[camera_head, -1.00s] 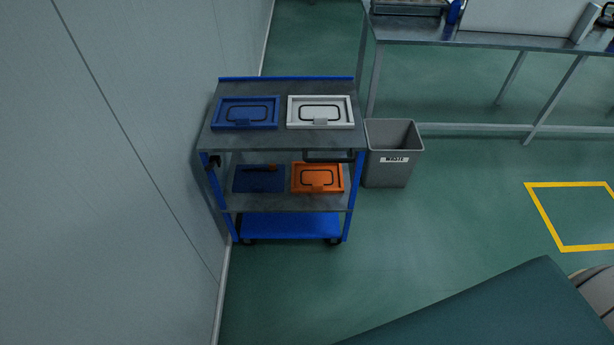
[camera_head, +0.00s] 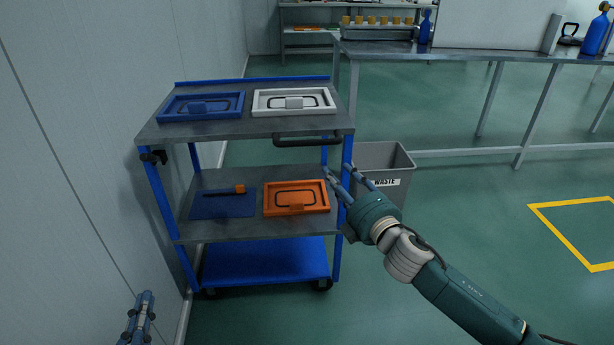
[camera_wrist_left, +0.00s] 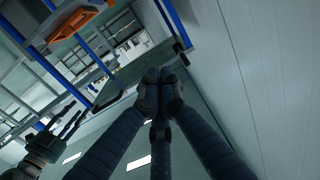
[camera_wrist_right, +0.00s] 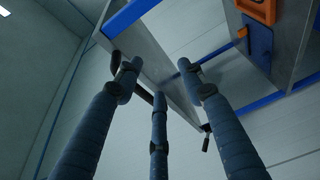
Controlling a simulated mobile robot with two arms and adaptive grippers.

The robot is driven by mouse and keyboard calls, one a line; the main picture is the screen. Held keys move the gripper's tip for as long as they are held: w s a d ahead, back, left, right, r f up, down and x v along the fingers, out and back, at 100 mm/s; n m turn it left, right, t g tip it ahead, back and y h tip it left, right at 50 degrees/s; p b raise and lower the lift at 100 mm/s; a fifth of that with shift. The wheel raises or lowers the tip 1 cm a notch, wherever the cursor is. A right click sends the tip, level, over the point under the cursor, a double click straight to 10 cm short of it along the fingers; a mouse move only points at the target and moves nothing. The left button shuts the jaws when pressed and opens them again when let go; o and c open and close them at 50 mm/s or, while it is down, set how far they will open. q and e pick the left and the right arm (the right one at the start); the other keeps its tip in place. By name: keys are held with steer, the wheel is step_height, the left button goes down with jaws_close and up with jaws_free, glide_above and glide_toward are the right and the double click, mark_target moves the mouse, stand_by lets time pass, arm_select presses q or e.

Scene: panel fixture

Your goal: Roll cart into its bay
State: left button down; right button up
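The cart (camera_head: 245,130) stands upright beside the left wall, with a blue frame, grey shelves and a blue bottom. Its black handle (camera_head: 307,139) runs along the front of the top shelf. The yellow floor outline (camera_head: 566,257), which looks like the bay, is at the right and empty. My right gripper (camera_head: 342,172) is open and empty in front of the cart's right front post; its spread fingers also show in the right wrist view (camera_wrist_right: 158,72). My left gripper (camera_head: 141,305) is low at the left, apart from the cart; its fingertips meet in the left wrist view (camera_wrist_left: 160,84).
Blue (camera_head: 201,105) and white (camera_head: 293,101) trays lie on the top shelf, an orange tray (camera_head: 296,198) on the middle one. A grey waste bin (camera_head: 385,168) stands right behind the cart. A workbench (camera_head: 450,50) is behind. Floor at right is open.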

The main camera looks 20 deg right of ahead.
mark_target(308, 143)
steer(key=s+a+r+n+t+y+b, duration=0.2)
steer(key=a+r+n+b, duration=0.1)
steer(key=a+r, duration=0.15)
steer(key=x, duration=0.6)
steer(key=d+x, duration=0.1)
steer(key=x, duration=0.2)
steer(key=shift+w+a+r+b, duration=0.1)
steer(key=shift+w+r+b, duration=0.2)
steer(key=shift+r, duration=0.1)
arm_select(q)
steer(key=s+r+t+h, duration=0.1)
steer(key=s+r+t, duration=0.2)
steer(key=r, duration=0.6)
steer(key=shift+s+r+t, duration=0.2)
steer(key=shift+r+t, duration=0.2)
steer(key=shift+t, duration=0.1)
arm_select(e)
steer(key=shift+w+a+r, duration=0.1)
steer(key=shift+w, duration=0.55)
steer(key=shift+c, duration=0.2)
jaws_close()
